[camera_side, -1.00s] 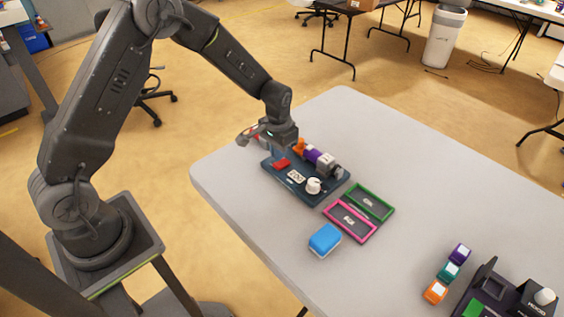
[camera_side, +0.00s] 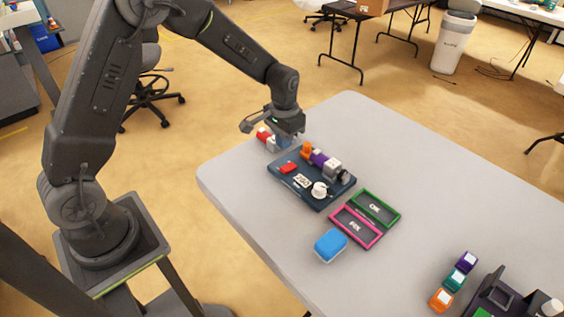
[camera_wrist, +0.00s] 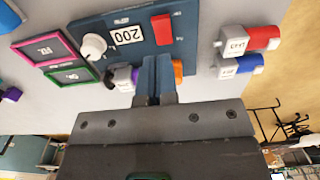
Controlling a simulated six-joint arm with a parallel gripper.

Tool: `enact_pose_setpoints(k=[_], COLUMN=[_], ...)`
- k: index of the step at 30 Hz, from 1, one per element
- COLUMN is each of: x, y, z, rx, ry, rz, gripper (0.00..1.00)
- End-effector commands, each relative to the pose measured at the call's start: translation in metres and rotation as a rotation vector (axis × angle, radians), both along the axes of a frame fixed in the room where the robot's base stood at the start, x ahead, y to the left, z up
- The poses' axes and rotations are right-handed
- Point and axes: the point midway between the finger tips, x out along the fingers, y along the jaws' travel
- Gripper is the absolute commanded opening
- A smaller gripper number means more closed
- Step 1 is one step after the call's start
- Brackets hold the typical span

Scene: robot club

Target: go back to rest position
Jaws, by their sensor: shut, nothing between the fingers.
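My gripper (camera_side: 284,143) is over the table's left corner, above the far side of a dark blue bench unit (camera_side: 311,204). In the wrist view its two blue fingers (camera_wrist: 158,68) are together with nothing between them. They reach in front of the purple and orange part on the unit and hide some of it. My arm stretches out from its stand on the left, bent at the elbow, with the gripper hanging down.
A red-ended connector (camera_wrist: 262,38) and a blue-ended one (camera_wrist: 250,64) lie close beside the unit. Pink (camera_side: 342,237) and green (camera_side: 389,219) trays and a blue block (camera_side: 330,245) sit nearer. The table (camera_side: 430,190) is clear at right centre.

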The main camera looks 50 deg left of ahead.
Motion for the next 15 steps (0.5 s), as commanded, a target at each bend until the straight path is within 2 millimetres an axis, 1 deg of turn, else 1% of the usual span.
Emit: enact_pose_setpoints(k=[1, 5, 6, 8, 9, 11, 12, 14, 15], x=[-0.004, -0.026, -0.036, -0.051, -0.062, -0.079, -0.091, -0.110, -0.122], y=[-0.002, -0.008, -0.010, -0.013, -0.015, -0.018, -0.020, -0.023, -0.024], z=[0.017, 0.067, 0.083, 0.105, 0.118, 0.136, 0.147, 0.161, 0.169], rx=[0.002, 0.005, 0.006, 0.007, 0.008, 0.009, 0.009, 0.009, 0.009], ry=[-0.022, -0.086, -0.107, -0.138, -0.160, -0.191, -0.211, -0.243, -0.264], rz=[-0.001, -0.002, -0.002, -0.002, -0.001, -0.001, -0.001, -0.001, -0.002], gripper=[0.00, 0.00, 0.00, 0.00, 0.00, 0.00, 0.00, 0.00, 0.00])
